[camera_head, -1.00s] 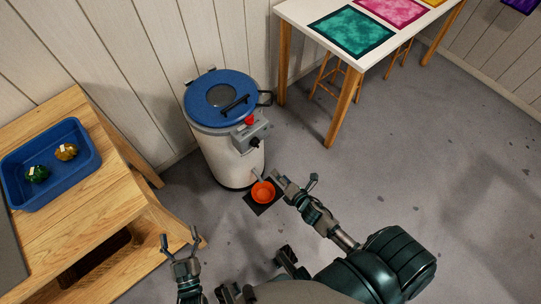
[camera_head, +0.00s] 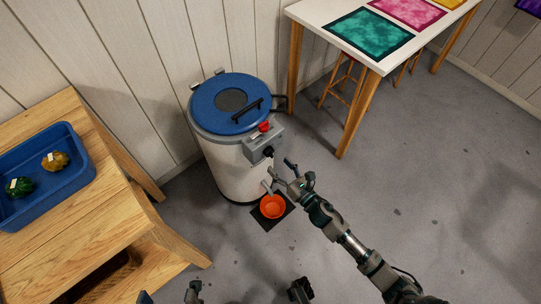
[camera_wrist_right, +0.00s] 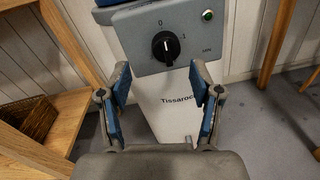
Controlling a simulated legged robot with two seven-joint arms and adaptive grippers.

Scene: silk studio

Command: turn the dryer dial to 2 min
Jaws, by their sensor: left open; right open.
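The dryer (camera_head: 235,165) is a white drum with a blue lid (camera_head: 215,112) and a grey control box (camera_head: 258,146) on its front right. Its black dial (camera_wrist_right: 166,46) shows in the right wrist view, with its white mark pointing about straight up, near the 0; a 1 is printed to its right. It is small in the head view (camera_head: 268,151). My right gripper (camera_head: 281,170) is open and empty, just in front of and below the control box, with the dial beyond its fingers and apart from them. My left gripper (camera_head: 169,294) is open at the bottom edge, partly cut off.
A red button (camera_head: 264,126) sits on top of the control box. A green light (camera_wrist_right: 208,15) is right of the dial. A wooden bench with a blue tray (camera_head: 80,182) is left; a white table (camera_head: 375,62) is behind right.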

